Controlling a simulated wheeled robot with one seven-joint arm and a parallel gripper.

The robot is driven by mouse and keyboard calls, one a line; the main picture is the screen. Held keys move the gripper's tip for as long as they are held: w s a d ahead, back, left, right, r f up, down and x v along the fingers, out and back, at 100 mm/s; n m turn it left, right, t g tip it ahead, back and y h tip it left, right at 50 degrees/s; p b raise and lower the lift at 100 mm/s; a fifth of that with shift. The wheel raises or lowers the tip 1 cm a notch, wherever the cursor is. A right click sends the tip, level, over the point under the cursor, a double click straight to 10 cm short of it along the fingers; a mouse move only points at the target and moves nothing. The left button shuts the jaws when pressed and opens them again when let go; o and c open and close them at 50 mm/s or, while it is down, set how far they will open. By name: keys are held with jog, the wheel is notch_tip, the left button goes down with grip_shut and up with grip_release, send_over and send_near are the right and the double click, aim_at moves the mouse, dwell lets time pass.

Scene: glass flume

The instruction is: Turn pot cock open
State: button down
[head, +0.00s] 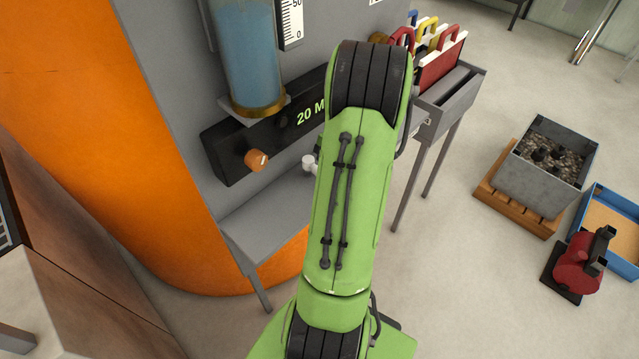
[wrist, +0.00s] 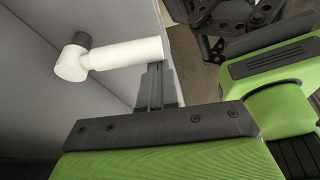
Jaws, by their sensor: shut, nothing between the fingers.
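The pot cock shows in the wrist view as a white cylindrical lever (wrist: 125,54) with a round white hub at its left end and a dark grey stub (wrist: 76,40) behind the hub, against a grey panel. In the head view a small white part of the cock (head: 309,162) shows left of my green arm. My gripper (wrist: 155,72) is shut and empty in the wrist view. Its fingertips are at the lever's right end, very close to it; I cannot tell whether they touch. In the head view my arm hides the gripper.
A dark box with an orange knob (head: 256,160) and a lit "20 M" display is on the grey panel, below a blue-filled cylinder (head: 248,60). A grey shelf (head: 265,215) lies below. Crates and a red pump (head: 578,265) are on the floor at right.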

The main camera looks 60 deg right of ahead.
jog(key=shift+s+d+n+g, duration=0.3)
jog(key=shift+d+n, duration=0.25)
jog(key=shift+n, duration=0.25)
